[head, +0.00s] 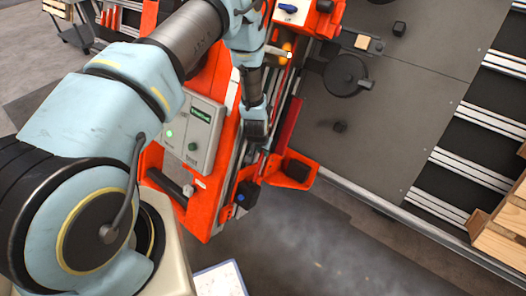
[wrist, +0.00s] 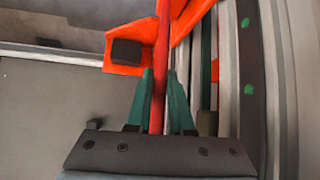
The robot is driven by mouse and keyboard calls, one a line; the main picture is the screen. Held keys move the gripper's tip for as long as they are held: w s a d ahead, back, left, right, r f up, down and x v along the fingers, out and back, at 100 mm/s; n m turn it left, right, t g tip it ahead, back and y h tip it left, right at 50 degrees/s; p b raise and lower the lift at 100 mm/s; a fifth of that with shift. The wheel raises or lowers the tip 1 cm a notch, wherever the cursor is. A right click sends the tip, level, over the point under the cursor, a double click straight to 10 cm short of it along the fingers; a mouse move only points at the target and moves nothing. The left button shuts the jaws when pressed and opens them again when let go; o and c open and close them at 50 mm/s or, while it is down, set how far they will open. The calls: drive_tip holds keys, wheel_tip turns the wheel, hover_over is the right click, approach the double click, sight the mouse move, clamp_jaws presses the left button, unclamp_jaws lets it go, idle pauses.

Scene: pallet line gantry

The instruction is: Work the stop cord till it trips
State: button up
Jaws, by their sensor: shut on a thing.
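The stop cord appears as a red, straight, upright strip (wrist: 160,45) in the wrist view, running between the two green fingers of my gripper (wrist: 160,82). The fingers are shut on it, one on each side. Its lower part is hidden by the gripper body. In the head view my gripper (head: 255,128) points down along the orange gantry, and its fingertips and the held stretch of cord are hard to make out. A grey control box (head: 192,135) on the gantry shows a green-lit screen and a green light; its text is too small to read.
An orange bracket with a black block (head: 297,170) juts out below and right of the gripper. Metal rails run close alongside it. A grey panel with a round black knob (head: 346,75) stands to the right. Wooden pallets (head: 505,225) sit at the far right.

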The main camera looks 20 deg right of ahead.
clamp_jaws()
idle(0.8)
drive_tip(key=shift+s+a+r+p, duration=0.15)
drive_tip(key=shift+s+a+r, duration=0.25)
drive_tip(key=shift+a, duration=0.3)
drive_tip(key=shift+s+a+r+p, duration=0.1)
drive_tip(key=shift+s+a+r, duration=0.3)
drive_tip(key=shift+a, duration=0.3)
drive_tip(key=shift+s+a+r+p, duration=0.15)
drive_tip(key=shift+s+a+r, duration=0.25)
drive_tip(key=shift+a, duration=0.3)
drive_tip(key=o, duration=0.6)
unclamp_jaws()
drive_tip(key=shift+o, duration=0.2)
drive_tip(key=shift+r, duration=0.1)
drive_tip(key=b+v, duration=0.2)
drive_tip(key=v, duration=0.8)
drive_tip(key=shift+a+r, duration=0.15)
drive_tip(key=shift+r, duration=0.2)
